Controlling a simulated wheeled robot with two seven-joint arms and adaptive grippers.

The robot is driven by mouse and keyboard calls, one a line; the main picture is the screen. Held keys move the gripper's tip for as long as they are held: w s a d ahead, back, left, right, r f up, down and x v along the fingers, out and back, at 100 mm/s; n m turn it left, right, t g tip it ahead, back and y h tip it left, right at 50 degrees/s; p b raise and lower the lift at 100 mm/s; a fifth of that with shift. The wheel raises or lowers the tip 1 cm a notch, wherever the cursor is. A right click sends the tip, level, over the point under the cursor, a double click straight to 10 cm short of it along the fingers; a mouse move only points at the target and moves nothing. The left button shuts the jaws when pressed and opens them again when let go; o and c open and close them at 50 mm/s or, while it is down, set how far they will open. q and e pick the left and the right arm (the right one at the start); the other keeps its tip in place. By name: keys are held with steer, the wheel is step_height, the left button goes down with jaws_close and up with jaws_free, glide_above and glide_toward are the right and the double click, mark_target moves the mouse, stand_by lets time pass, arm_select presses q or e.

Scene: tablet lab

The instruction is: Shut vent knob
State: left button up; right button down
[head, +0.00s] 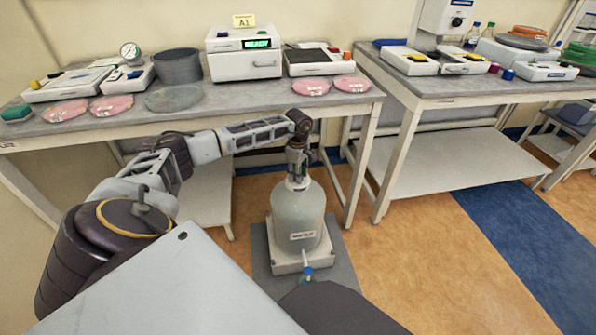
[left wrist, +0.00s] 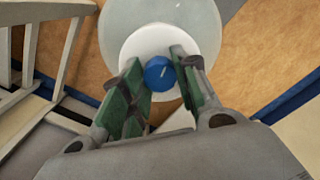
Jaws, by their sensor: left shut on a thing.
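A round blue knob (left wrist: 158,73) with a pale pointer line sits on the white cap (left wrist: 148,45) of a glass bell jar, seen from above in the left wrist view. In the head view the domed jar (head: 298,215) stands upright on a white base (head: 288,262). My left gripper (head: 297,180) points down over its top and hides the knob there. In the left wrist view my left gripper (left wrist: 160,66) has its green-padded fingers on both sides of the knob, shut on it. The pointer slants up to the right. My right gripper is not in view.
A small blue-capped fitting (head: 307,272) projects from the front of the base. The jar stands on a grey floor mat (head: 262,266). A workbench (head: 225,108) with instruments runs behind, and another bench (head: 480,92) stands right. Orange floor is clear right of the jar.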

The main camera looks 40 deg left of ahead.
arm_select(q)
steer(key=shift+m, duration=1.2)
steer(key=o, duration=1)
steer(key=shift+o, duration=0.2)
steer(key=shift+r, duration=0.15)
step_height(320, 180, up, 12)
stand_by(0.4)
